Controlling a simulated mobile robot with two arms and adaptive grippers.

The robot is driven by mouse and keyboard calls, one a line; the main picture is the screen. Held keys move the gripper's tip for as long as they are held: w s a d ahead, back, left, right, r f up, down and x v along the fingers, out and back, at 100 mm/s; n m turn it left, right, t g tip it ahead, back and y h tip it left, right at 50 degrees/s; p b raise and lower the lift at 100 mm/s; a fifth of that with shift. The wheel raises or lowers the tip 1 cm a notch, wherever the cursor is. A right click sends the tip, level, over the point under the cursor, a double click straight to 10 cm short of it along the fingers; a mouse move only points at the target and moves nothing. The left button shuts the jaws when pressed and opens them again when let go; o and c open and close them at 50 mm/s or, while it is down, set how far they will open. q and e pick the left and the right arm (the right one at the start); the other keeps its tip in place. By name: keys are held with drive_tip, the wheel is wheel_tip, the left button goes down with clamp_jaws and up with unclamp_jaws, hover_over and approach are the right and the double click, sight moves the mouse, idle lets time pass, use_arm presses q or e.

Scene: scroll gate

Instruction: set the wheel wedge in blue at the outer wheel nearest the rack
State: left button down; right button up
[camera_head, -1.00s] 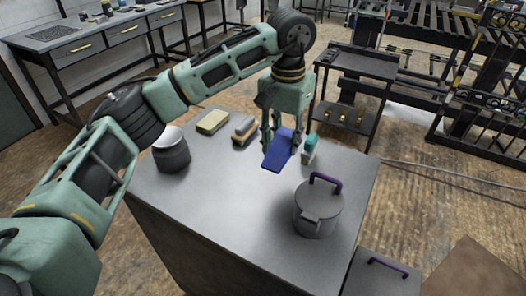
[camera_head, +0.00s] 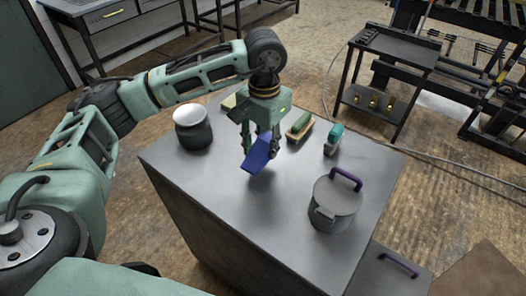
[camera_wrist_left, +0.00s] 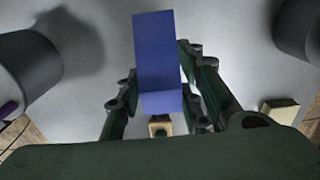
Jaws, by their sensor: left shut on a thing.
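The blue wheel wedge (camera_head: 257,154) is held in my left gripper (camera_head: 260,148), above the grey cabinet top. In the left wrist view the wedge (camera_wrist_left: 158,60) sits between the two dark green fingers (camera_wrist_left: 158,100), which are shut on it. The wedge is tilted in the head view and looks clear of the surface. A dark rack (camera_head: 490,70) stands at the upper right. No wheel that I can make out for the wedge is in view. My right gripper is not in view.
On the grey cabinet (camera_head: 260,220) stand a lidded pot (camera_head: 335,205) with a purple handle, a dark jar (camera_head: 193,130), a green-topped brush (camera_head: 300,127) and a teal-topped item (camera_head: 333,139). A dark side cart (camera_head: 395,50) stands behind.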

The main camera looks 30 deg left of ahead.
sight(263, 155)
use_arm(q)
wheel_tip(263, 155, down, 3)
drive_tip(key=shift+s+f+p, duration=0.1)
drive_tip(key=shift+f+p, duration=0.1)
drive_tip(key=shift+p, duration=0.3)
drive_tip(key=shift+a+f, duration=0.1)
drive_tip(key=shift+f, duration=0.3)
drive_tip(key=shift+f, duration=0.2)
drive_tip(key=c, duration=1.2)
unclamp_jaws()
drive_tip(key=shift+r, duration=0.1)
